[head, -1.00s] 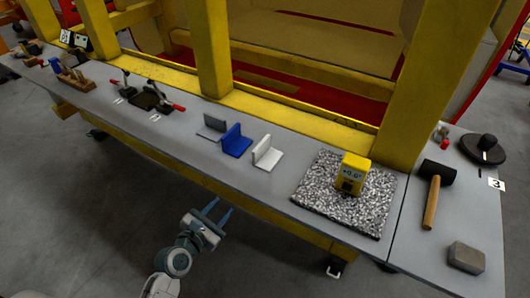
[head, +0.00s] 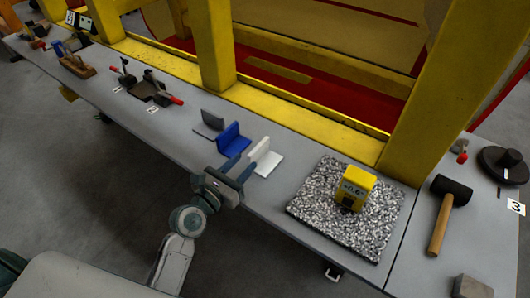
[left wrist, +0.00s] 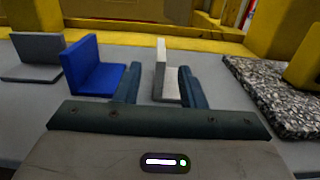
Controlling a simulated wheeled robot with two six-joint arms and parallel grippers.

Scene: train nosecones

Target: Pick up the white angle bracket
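The white angle bracket (head: 270,162) stands on the grey bench, with one plate upright and one flat, right of the blue bracket. In the left wrist view the white bracket (left wrist: 160,67) shows its upright plate between my two fingertips, and the right finger hides part of its base. My left gripper (head: 248,159) is open at the bracket's near side; its spread fingers also show in the left wrist view (left wrist: 158,82). I cannot tell whether either finger touches the bracket. My right gripper is not in view.
The blue bracket (head: 232,139) stands close on the left, with a grey bracket (head: 211,121) beyond it. A speckled granite plate (head: 312,212) bearing a yellow gauge (head: 355,190) lies to the right. A yellow frame post (head: 430,95) rises behind the bench. A mallet (head: 440,233) lies farther right.

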